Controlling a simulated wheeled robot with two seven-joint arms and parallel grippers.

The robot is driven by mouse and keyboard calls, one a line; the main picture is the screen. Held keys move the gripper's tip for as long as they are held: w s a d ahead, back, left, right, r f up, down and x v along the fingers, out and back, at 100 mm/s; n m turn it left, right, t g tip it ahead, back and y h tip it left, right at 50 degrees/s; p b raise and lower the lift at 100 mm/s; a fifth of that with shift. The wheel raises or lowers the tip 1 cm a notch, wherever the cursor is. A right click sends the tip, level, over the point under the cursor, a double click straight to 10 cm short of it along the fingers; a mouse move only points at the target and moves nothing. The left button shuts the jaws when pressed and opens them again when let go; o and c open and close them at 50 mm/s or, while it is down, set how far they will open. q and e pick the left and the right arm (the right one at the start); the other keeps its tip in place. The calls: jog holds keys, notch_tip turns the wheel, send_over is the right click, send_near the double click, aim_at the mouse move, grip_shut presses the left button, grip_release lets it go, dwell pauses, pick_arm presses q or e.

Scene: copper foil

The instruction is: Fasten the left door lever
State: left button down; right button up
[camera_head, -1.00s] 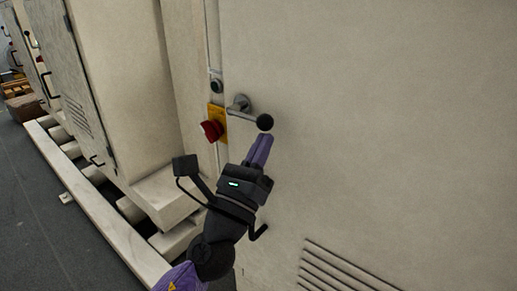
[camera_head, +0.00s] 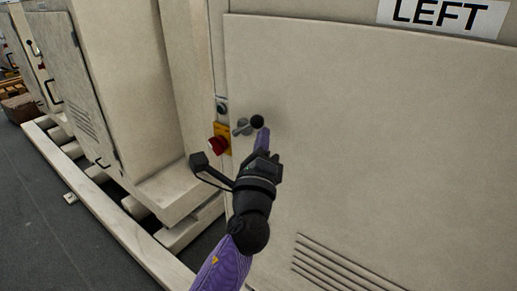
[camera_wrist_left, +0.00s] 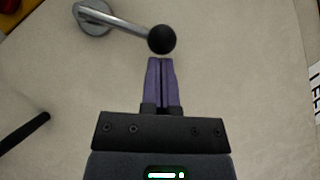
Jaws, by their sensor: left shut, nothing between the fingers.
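The door lever (camera_head: 243,126) is a metal handle with a black ball knob (camera_head: 257,121) at its right end. It sits near the left edge of a large beige door (camera_head: 380,150) marked LEFT. In the left wrist view the lever (camera_wrist_left: 127,25) slants slightly down from its round base to the ball (camera_wrist_left: 162,39). My left gripper (camera_head: 263,136) is shut and empty, its purple fingers pointing up at the ball from just below. In the wrist view the fingertips (camera_wrist_left: 161,60) are right under the ball; whether they touch it I cannot tell. My right gripper is not in view.
A red rotary switch on a yellow plate (camera_head: 222,139) is just left of the lever, with a small round dark fitting (camera_head: 222,107) above it. Vent slats (camera_head: 335,268) are low on the door. Another beige cabinet (camera_head: 125,90) stands at left.

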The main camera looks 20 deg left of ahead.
aim_at(258, 123)
pick_arm(q)
jog(key=r+n+p, duration=0.1)
jog(key=p, duration=0.1)
jog(key=r+n+g+y+p, duration=0.1)
jog(key=r+n+p, duration=0.1)
jog(key=shift+w+a+r+g+p, duration=0.1)
jog(key=shift+a+g+p, duration=0.2)
jog(key=shift+a+p, duration=0.1)
jog(key=shift+w+a+r+n+g+p, duration=0.35)
jog(key=shift+a+n+g+p, duration=0.6)
jog(key=shift+p, duration=1.3)
jog(key=shift+w+a+r+n+g+p, duration=0.2)
jog(key=shift+a+r+n+g+p, duration=0.3)
jog(key=shift+n+p, duration=1.35)
jog(key=shift+w+a+r+n+g+p, duration=0.35)
jog(key=shift+a+n+g+p, duration=0.35)
jog(key=shift+p, duration=1.95)
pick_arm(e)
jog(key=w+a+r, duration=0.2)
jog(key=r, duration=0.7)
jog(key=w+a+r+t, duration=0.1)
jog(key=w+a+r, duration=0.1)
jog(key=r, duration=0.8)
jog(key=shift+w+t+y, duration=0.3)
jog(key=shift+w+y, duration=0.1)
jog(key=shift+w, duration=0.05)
pick_arm(q)
jog(key=shift+s, duration=0.1)
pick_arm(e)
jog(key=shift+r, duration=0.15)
